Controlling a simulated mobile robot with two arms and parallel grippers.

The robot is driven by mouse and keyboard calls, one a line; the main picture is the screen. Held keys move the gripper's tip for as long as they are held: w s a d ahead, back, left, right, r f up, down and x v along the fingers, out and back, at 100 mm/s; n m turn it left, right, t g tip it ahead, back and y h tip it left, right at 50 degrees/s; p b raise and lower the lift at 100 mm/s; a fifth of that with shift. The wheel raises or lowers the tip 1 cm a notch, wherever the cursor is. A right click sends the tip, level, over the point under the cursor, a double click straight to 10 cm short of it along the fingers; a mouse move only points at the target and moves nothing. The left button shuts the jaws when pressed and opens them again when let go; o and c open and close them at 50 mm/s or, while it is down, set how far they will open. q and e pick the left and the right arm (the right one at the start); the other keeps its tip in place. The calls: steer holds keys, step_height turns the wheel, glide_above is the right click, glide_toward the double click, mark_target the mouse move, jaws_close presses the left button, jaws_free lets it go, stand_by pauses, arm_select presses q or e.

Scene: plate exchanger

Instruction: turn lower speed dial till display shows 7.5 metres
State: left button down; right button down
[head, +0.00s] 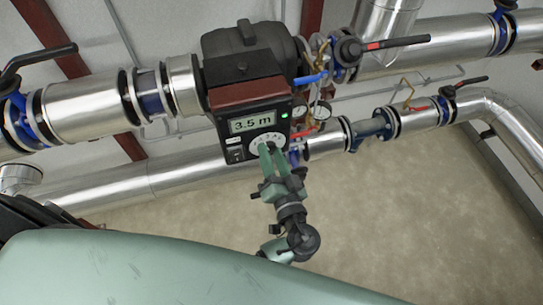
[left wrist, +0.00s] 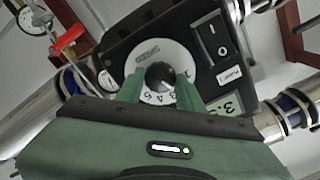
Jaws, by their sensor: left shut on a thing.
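The black pump control box (head: 248,128) hangs on the upper silver pipe. Its display (head: 253,121) reads 3.5 m, and a small green light glows beside it. The white speed dial (head: 266,142) sits below the display, partly hidden by my gripper. My left gripper (head: 268,150) reaches up to the dial with green fingers. In the left wrist view, the dial's black knob (left wrist: 160,75) lies between the two fingertips, and my left gripper (left wrist: 160,94) is shut on it. My right gripper is not in view.
A rocker switch (left wrist: 223,51) is on the same panel. Pressure gauges (head: 320,110), a red-handled valve (head: 310,131) and a blue lever (head: 310,78) are close on the right. Silver pipes (head: 170,172) run behind and below. The floor (head: 400,210) at lower right is clear.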

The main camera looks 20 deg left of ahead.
arm_select(q)
steer(key=m, duration=0.3)
steer(key=shift+m, duration=0.4)
steer(key=m, duration=0.3)
steer(key=shift+m, duration=0.3)
steer(key=m+p, duration=0.2)
steer(key=m, duration=0.3)
steer(key=shift+r, duration=0.1)
steer(key=shift+m+p, duration=0.6)
steer(key=shift+m, duration=1.4)
steer(key=shift+f, duration=0.2)
steer(key=c, duration=0.9)
jaws_free()
